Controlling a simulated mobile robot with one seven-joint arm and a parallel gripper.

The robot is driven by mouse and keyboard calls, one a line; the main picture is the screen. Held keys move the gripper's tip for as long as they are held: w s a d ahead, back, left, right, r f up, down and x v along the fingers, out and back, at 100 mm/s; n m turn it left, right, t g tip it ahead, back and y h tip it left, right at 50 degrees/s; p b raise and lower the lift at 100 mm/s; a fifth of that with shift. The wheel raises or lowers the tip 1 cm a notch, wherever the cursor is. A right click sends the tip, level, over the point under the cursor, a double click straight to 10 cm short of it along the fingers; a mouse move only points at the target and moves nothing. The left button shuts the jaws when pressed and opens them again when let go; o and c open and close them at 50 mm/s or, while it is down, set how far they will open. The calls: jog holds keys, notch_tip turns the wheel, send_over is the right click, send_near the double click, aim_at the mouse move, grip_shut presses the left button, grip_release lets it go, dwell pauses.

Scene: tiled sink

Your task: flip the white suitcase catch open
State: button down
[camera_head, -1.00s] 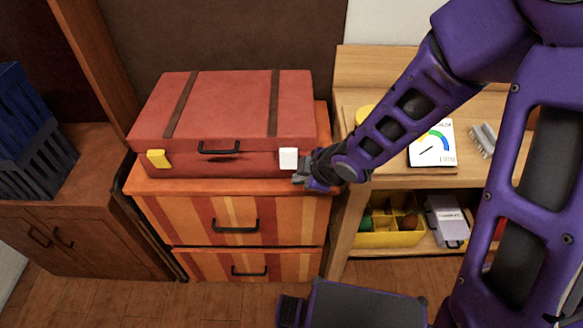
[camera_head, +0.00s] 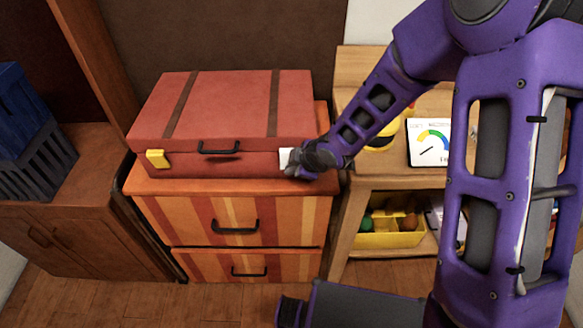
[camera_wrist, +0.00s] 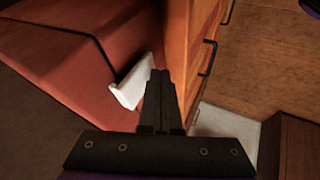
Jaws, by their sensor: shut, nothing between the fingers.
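The red suitcase (camera_head: 235,120) lies closed on the orange striped drawer unit, with a black handle (camera_head: 220,148) at its front. A yellow catch (camera_head: 157,159) is on the front left. The white catch (camera_head: 285,158) is at the front right, partly hidden behind my gripper (camera_head: 293,172). In the wrist view the white catch (camera_wrist: 132,83) stands just left of my gripper fingers (camera_wrist: 160,76), its edge angled out from the red case. The fingers are shut and empty, right beside the catch. I cannot tell whether they touch it.
The striped drawer unit (camera_head: 236,217) has protruding black handles. A wooden shelf (camera_head: 355,180) on the right holds a gauge card (camera_head: 428,142) and a yellow bin (camera_head: 388,240). A blue crate (camera_head: 30,125) stands on the left cabinet.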

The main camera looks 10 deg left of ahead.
jog(key=b, duration=0.2)
jog(key=f+b, duration=0.1)
jog(key=shift+w+t+b, duration=0.25)
jog(key=shift+t+b, duration=0.05)
jog(key=shift+b, duration=0.05)
jog(key=shift+r+p, duration=0.45)
jog(key=shift+p, duration=0.2)
jog(key=shift+r, duration=0.1)
